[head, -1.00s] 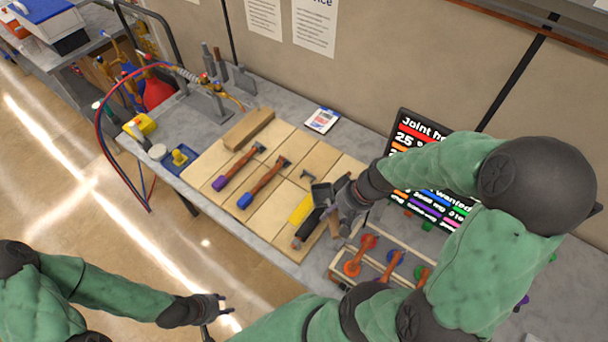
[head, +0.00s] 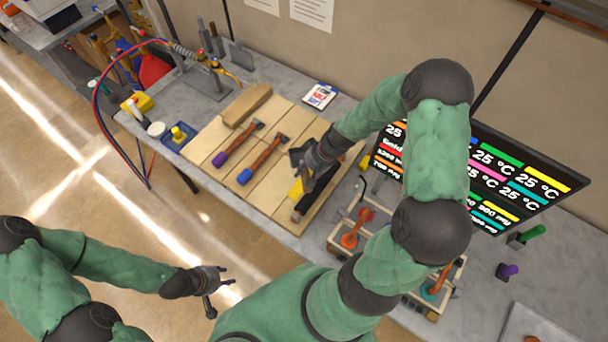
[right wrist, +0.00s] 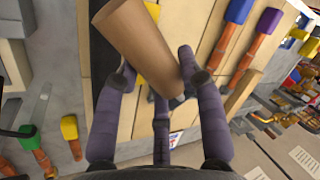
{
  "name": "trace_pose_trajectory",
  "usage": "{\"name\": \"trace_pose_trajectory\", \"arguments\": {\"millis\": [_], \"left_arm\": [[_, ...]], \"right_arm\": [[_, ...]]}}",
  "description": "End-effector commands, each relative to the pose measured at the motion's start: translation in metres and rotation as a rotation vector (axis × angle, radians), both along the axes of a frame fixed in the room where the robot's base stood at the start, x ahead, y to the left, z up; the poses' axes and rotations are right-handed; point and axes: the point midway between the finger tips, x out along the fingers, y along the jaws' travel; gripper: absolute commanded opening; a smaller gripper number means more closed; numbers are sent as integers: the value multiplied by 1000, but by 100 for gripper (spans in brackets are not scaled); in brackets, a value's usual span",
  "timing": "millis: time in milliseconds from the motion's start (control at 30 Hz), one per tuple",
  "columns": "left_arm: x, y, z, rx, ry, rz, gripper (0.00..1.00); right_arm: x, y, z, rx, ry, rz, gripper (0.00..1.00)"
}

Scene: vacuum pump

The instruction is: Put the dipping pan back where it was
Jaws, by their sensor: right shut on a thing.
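My right gripper (head: 308,162) is shut on a brown tapered handle (right wrist: 143,48), which shows between its fingers in the right wrist view. A dark squarish pan (head: 298,155), probably the dipping pan, shows beside the fingers in the head view, over the right part of the light wooden board (head: 213,132). Whether it touches the board I cannot tell. The join between handle and pan is hidden. My left gripper (head: 217,288) is open and empty, off the bench's front edge above the floor.
Two brown-handled tools (head: 262,160) with purple and blue ends lie on the board, near a wooden block (head: 247,105). A black tool (head: 318,192) and a yellow piece (head: 295,188) lie below my right gripper. A rack (head: 336,240) and a screen (head: 500,178) stand to the right.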

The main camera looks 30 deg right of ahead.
Motion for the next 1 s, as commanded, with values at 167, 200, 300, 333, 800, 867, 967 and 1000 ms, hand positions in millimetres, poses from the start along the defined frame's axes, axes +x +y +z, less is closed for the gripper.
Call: {"name": "trace_pose_trajectory", "arguments": {"millis": [167, 200, 300, 333, 800, 867, 967, 1000], "left_arm": [[0, 0, 1, 0, 0, 0, 40], [0, 0, 1, 0, 0, 0, 40], [0, 0, 2, 0, 0, 0, 40], [0, 0, 2, 0, 0, 0, 40], [0, 0, 5, 0, 0, 0, 40], [0, 0, 4, 0, 0, 0, 40], [0, 0, 3, 0, 0, 0, 40], [0, 0, 3, 0, 0, 0, 40]], "right_arm": [[9, -1, -8, -2, -3, 1, 0], [10, -1, -9, -2, -3, 0, 0], [14, 0, -15, -1, -2, 0, 0], [16, 0, -18, 0, -1, 0, 0], [15, -1, -46, -2, -3, 0, 0], [15, -1, -46, -2, -3, 0, 0], [14, 0, -48, 0, 0, 0, 45], [14, 0, -48, 0, 0, 0, 56]]}}
